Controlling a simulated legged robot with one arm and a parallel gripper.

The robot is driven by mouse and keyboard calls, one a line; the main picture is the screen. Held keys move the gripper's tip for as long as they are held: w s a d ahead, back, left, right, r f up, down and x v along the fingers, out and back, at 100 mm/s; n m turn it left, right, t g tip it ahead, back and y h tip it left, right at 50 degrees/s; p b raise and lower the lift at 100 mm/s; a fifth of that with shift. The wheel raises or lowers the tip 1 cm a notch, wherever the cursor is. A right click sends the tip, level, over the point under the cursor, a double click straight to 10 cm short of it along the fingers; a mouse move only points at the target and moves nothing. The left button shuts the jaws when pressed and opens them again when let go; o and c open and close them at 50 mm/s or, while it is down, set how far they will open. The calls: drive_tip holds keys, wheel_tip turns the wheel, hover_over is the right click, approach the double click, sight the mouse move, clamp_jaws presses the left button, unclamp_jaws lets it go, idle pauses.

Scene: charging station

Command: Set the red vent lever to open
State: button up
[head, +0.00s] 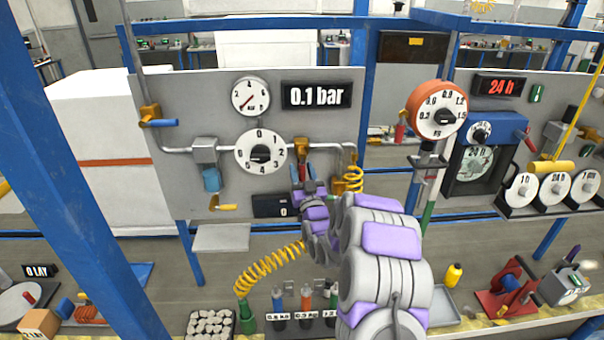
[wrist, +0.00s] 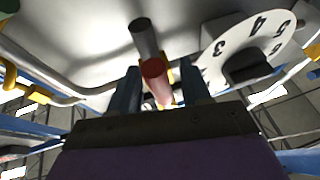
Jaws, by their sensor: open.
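The red vent lever (wrist: 154,72) shows in the wrist view as a short red rod with its rounded end toward the camera. In the head view a bit of red (head: 303,169) shows below an orange valve body (head: 301,147), on the panel right of the large 0–5 dial. My gripper (wrist: 162,80) is open, with one dark finger on each side of the lever. Whether either finger touches it, I cannot tell. In the head view my gripper (head: 303,172) points up at the valve, and its fingers and wrist hide part of the lever.
The display (head: 317,95) reads 0.1 bar. A blue-handled valve (head: 158,122) and a yellow lever (head: 222,207) are farther left on the panel (head: 190,95).

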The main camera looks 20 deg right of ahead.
drive_tip(key=p+v, duration=0.4)
drive_tip(key=v, duration=1.3)
drive_tip(key=shift+s+f, duration=0.15)
idle(0.3)
